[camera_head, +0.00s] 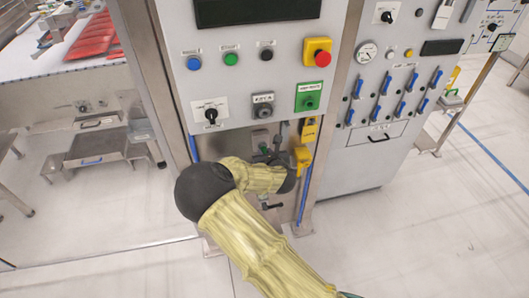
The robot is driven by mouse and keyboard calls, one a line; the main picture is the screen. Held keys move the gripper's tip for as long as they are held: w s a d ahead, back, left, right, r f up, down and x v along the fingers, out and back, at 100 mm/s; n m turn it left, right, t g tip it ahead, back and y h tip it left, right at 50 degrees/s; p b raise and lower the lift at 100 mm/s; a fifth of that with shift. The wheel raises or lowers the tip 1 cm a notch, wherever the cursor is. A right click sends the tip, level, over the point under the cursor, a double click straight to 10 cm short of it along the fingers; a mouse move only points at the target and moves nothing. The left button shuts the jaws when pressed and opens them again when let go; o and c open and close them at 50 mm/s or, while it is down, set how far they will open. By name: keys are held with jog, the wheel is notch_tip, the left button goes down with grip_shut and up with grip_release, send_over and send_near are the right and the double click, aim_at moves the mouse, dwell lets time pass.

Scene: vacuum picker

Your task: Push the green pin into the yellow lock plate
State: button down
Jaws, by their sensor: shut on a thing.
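My gripper (279,146) is at the lower part of the grey machine panel, at the end of my yellow-sleeved arm. It is small and dark in this view and partly hidden by my wrist. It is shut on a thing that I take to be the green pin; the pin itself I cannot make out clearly. A yellow plate (309,131) with a dark mark is on the panel just right of my gripper. A yellow block-like part (302,160) sits just below it, close to the gripper. I cannot tell which is the lock plate, or whether the pin touches it.
Above are a green-plated switch (309,97), a yellow box with a red button (317,52) and small push buttons. A second cabinet (388,90) with blue-handled levers stands to the right. A conveyor with red pieces (93,37) is at the left. The front floor is clear.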

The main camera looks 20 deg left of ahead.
jog(key=shift+s+d, duration=0.55)
jog(key=shift+s, duration=0.3)
jog(key=shift+s+d, duration=0.55)
jog(key=shift+s, duration=0.3)
jog(key=d+f+m+t+h, duration=0.1)
jog(key=d+f+m+h, duration=0.2)
jog(key=d, duration=1.3)
jog(key=s+d+f+m+t+h, duration=0.1)
jog(key=d+f+m+h, duration=0.2)
jog(key=d, duration=1.4)
jog(key=shift+s+d+f+h, duration=0.15)
jog(key=shift+d+f+h, duration=0.15)
jog(key=shift+f, duration=0.5)
